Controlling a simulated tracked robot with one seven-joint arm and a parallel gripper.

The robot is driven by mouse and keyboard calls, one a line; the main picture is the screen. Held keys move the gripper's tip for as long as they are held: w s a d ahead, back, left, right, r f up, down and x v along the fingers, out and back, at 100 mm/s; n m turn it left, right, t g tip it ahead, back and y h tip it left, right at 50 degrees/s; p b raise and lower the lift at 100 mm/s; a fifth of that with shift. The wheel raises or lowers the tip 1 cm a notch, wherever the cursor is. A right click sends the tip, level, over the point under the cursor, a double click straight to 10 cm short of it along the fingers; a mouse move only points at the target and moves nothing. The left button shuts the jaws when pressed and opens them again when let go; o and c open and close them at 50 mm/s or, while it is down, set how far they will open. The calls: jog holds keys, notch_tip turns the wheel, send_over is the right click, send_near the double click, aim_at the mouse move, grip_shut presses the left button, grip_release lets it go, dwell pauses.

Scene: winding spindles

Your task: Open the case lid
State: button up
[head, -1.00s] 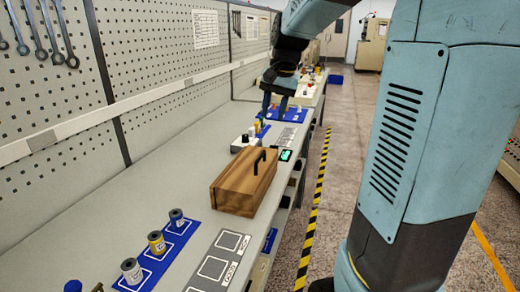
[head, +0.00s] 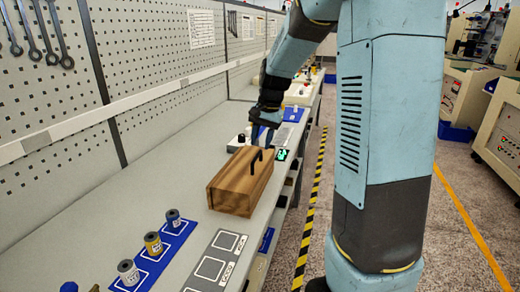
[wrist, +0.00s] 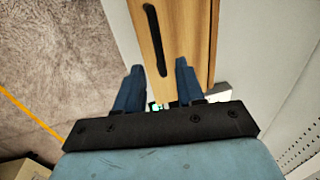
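The case (head: 232,197) is a closed wooden box with a black bar handle (head: 256,155) on its lid, standing on the grey workbench. The lid (wrist: 184,30) and the handle (wrist: 152,35) also show in the wrist view. My gripper (head: 263,138) is over the far end of the case, pointing down. In the wrist view my gripper (wrist: 159,67) has its two blue fingers well apart with nothing held. The handle's near end shows between the fingertips there, but I cannot tell the height gap.
A blue mat (head: 155,262) with several labelled spools lies at the near left of the bench. A grey marked plate (head: 215,262) is beside it. A small device with a green display (head: 282,154) sits just beyond the case. A pegboard wall (head: 150,60) runs along the left.

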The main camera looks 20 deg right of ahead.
aim_at(258, 154)
jog(key=shift+w+a+f, duration=0.1)
jog(key=shift+a+f, duration=0.05)
jog(key=shift+f, duration=0.75)
jog(key=shift+w+a+f, duration=0.1)
jog(key=shift+a+f, duration=0.05)
jog(key=shift+f, duration=0.75)
grip_shut()
